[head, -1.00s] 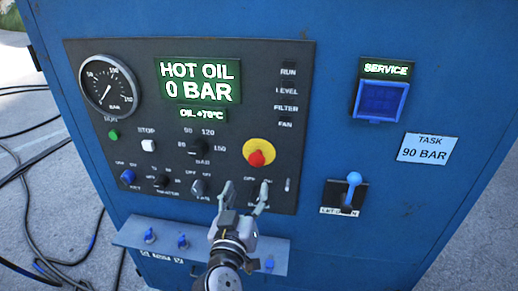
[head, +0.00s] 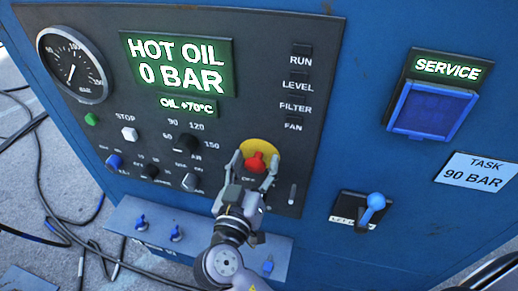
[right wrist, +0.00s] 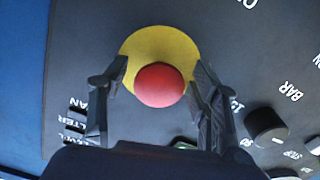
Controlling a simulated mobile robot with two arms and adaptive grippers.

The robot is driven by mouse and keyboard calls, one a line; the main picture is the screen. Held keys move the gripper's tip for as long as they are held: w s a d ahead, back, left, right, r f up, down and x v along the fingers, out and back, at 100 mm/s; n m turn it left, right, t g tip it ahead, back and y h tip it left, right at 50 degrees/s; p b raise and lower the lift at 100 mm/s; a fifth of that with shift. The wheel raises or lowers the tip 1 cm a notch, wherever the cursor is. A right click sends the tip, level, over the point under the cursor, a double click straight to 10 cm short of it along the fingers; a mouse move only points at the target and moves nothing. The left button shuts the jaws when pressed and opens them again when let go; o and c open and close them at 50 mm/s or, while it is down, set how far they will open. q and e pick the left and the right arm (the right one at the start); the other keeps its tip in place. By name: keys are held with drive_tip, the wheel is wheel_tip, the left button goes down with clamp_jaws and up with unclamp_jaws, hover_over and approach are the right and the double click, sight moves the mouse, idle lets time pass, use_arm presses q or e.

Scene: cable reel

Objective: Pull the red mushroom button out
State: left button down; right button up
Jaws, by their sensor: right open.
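The red mushroom button (head: 257,161) sits on a round yellow plate (head: 262,147) on the dark control panel. My right gripper (head: 256,165) is open, with one finger on each side of the button in the head view. In the right wrist view the red button (right wrist: 160,85) lies between the two open fingers (right wrist: 158,80), with the yellow plate (right wrist: 158,42) behind it. Gaps show between the fingers and the button there. My left gripper is not in view.
The panel carries a gauge (head: 72,66), a green display (head: 178,66) reading HOT OIL 0 BAR, and several knobs. A blue lever (head: 375,203) stands right of the panel. A small ledge (head: 200,229) with valves juts out below. Cables (head: 52,215) lie at left.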

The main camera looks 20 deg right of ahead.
drive_tip(key=shift+s+r, duration=0.1)
drive_tip(key=shift+c, duration=0.6)
clamp_jaws()
